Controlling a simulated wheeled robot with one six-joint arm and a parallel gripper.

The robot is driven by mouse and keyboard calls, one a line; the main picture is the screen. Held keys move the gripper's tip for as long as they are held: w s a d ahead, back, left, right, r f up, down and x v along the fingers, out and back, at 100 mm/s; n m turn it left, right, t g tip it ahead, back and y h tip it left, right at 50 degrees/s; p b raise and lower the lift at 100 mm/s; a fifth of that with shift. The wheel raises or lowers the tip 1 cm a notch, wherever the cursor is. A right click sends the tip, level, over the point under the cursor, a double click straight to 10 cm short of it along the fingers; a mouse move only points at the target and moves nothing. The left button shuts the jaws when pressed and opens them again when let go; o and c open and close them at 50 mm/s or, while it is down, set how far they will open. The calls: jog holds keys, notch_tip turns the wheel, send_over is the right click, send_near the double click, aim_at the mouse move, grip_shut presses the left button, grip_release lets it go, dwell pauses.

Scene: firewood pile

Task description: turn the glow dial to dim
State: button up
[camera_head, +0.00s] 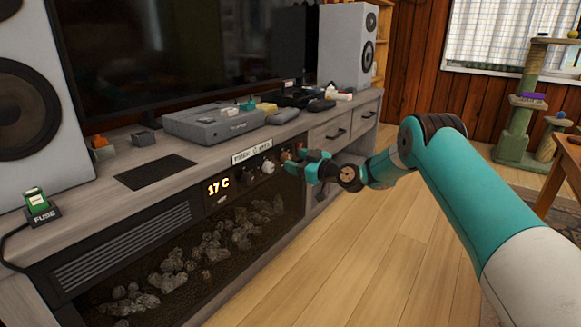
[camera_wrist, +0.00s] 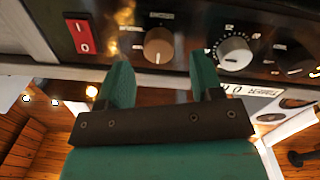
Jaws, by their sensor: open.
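A copper-coloured dial (camera_wrist: 158,45) on the fireplace control panel has a pale pointer line and small lettering too blurred to read. It also shows in the head view (camera_head: 286,156). A silver dial (camera_wrist: 234,54) with a numbered scale sits beside it and shows in the head view (camera_head: 268,167). I cannot tell from the labels which is the glow dial. My gripper (camera_wrist: 161,66) is open and empty, its fingers pointing at the panel, one on each side of the copper dial in the wrist view. In the head view my gripper (camera_head: 299,169) is close to the panel; contact cannot be told.
A red rocker switch (camera_wrist: 82,36) sits beside the copper dial. The panel has a lit display (camera_head: 218,186) reading 17 C. Below is the fireplace bed with grey lumps (camera_head: 210,246). A grey box (camera_head: 215,123) stands on the cabinet top. The wooden floor (camera_head: 345,265) in front is clear.

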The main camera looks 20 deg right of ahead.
aim_at(286, 158)
jog(key=shift+b+x, duration=0.4)
jog(key=shift+x, duration=1.1)
jog(key=shift+c, duration=0.4)
jog(key=c, duration=0.8)
jog(key=shift+c, duration=0.2)
